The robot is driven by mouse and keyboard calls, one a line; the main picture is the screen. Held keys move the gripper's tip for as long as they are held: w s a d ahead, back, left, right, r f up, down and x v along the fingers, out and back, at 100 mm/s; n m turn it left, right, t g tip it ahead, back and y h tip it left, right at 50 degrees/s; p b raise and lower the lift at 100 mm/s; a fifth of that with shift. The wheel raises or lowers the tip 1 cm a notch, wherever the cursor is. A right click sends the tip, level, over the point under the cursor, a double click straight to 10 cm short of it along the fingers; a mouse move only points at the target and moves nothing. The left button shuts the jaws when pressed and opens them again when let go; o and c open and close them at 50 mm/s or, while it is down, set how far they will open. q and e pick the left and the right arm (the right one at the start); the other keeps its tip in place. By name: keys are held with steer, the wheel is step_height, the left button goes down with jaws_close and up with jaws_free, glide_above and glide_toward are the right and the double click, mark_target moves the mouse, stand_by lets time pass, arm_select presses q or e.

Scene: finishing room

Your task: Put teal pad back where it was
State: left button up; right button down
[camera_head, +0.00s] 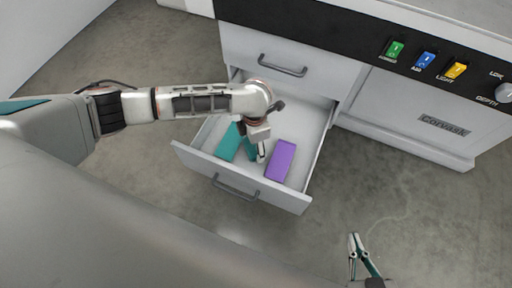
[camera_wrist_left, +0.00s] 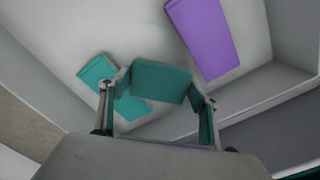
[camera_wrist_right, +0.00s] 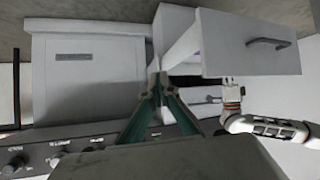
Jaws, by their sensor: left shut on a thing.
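My left gripper (camera_wrist_left: 160,98) is over the open drawer, shut on a teal pad (camera_wrist_left: 162,82). In the head view the gripper (camera_head: 260,152) mostly hides this pad; a teal edge (camera_head: 251,149) shows beside the fingers. A second teal pad (camera_head: 229,142) lies on the drawer floor to the left; in the left wrist view it (camera_wrist_left: 98,72) is partly hidden by a finger. A purple pad (camera_head: 281,160) lies on the drawer floor to the right. My right gripper (camera_head: 355,237) is away from the drawer; its fingertips meet in the right wrist view (camera_wrist_right: 158,82), empty.
The drawer (camera_head: 309,178) is pulled out from the white cabinet (camera_head: 235,42), its handle (camera_head: 236,187) at the front. A dark panel with coloured switches (camera_head: 427,60) runs along the top. The concrete floor (camera_head: 440,210) around the drawer is clear.

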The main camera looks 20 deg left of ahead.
mark_target(255, 150)
arm_select(q)
steer(key=f, duration=0.3)
steer(key=shift+s+b, duration=0.3)
steer(key=shift+w+f, duration=0.2)
steer(key=shift+f, duration=0.1)
steer(key=shift+r, duration=0.2)
steer(key=shift+f, duration=0.25)
steer(key=o, duration=1)
steer(key=shift+o, duration=0.2)
arm_select(e)
steer(key=shift+w+a+r, duration=0.45)
steer(key=shift+a+r, duration=0.1)
steer(key=shift+a, duration=0.1)
